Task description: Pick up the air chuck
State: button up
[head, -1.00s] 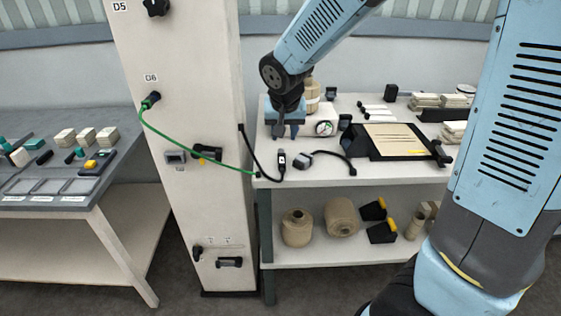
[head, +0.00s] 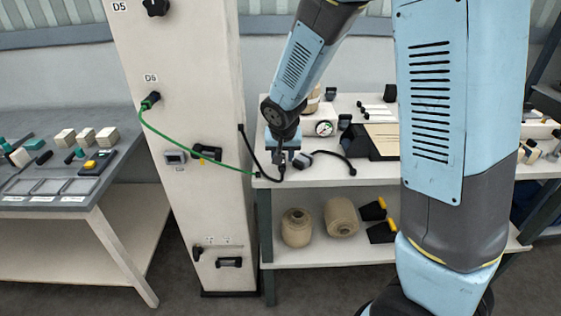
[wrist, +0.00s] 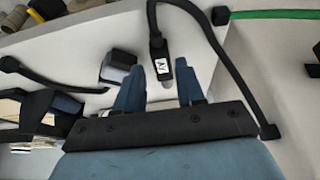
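The air chuck (wrist: 158,54), as I take it, is a dark piece with a white label on the end of a black hose, lying on the white bench top (head: 315,180). In the head view my gripper covers most of it. My gripper (wrist: 160,82) is open, its two blue fingers apart, with the chuck's labelled body beyond and between the fingertips in the wrist view. I see no contact. In the head view my gripper (head: 281,160) is low over the bench's front left corner.
A dark block (wrist: 118,67) lies close left of the fingers in the wrist view. A black cable (head: 345,158) curves on the bench. The white column (head: 185,195), with a green hose (head: 195,150), rises just left of the bench.

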jog(key=shift+x, duration=1.75)
jog(key=shift+s+a+f, duration=0.1)
jog(key=shift+s, duration=0.05)
jog(key=shift+c, duration=0.4)
grip_shut()
